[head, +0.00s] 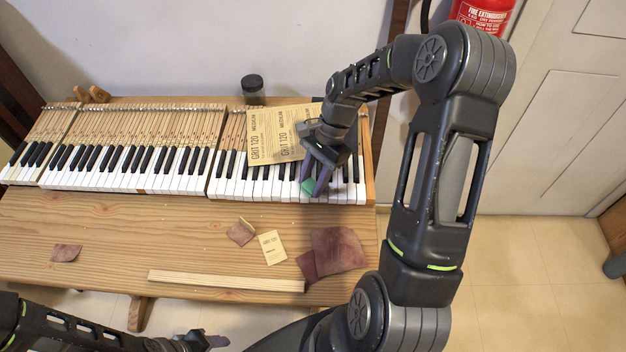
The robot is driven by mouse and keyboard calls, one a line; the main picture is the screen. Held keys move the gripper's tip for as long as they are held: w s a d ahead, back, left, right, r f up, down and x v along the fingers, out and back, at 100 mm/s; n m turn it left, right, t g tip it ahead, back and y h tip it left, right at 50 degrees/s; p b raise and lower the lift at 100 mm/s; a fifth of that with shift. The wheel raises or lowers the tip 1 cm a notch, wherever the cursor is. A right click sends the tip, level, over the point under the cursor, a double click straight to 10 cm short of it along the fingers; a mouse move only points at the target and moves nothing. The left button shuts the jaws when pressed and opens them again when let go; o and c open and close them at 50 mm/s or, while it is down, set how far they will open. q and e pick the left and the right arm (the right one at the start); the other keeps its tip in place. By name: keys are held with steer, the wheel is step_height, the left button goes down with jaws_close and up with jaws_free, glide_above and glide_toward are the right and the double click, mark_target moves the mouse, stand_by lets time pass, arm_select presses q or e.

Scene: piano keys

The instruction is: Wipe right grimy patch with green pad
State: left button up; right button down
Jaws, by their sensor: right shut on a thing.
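The green pad (309,187) shows between the fingertips of my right gripper (316,180). The gripper is shut on it, pointing down over the white keys near the right end of the keyboard (178,160). The pad is at the front part of these keys; I cannot tell whether it touches them. No grimy patch can be made out; the gripper and pad hide some of the keys there. My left gripper (211,341) is low at the bottom edge, away from the keys, and too small to tell its jaw state.
Sandpaper sheets (270,140) lie over the keyboard's back, just left of my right gripper. A dark jar (252,88) stands behind. Reddish scraps (338,248), a small card (272,247) and a wooden strip (226,281) lie on the bench (120,235). The bench's left middle is mostly clear.

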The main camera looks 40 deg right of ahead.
step_height(320, 180, up, 2)
steer(key=shift+w+r+p, duration=0.1)
steer(key=shift+r+p, duration=0.05)
steer(key=shift+p, duration=0.15)
steer(key=shift+s+d+r+p, duration=0.2)
steer(key=shift+s+r+p, duration=0.1)
steer(key=shift+r+p, duration=0.35)
steer(key=shift+w+a+r+p, duration=0.15)
steer(key=shift+r+p, duration=0.35)
steer(key=shift+r, duration=0.25)
steer(key=shift+r+p, duration=1)
steer(key=shift+r, duration=0.4)
arm_select(q)
steer(key=v, duration=0.5)
steer(key=shift+d+r, duration=0.2)
steer(key=shift+r, duration=0.05)
steer(key=shift+f, duration=0.1)
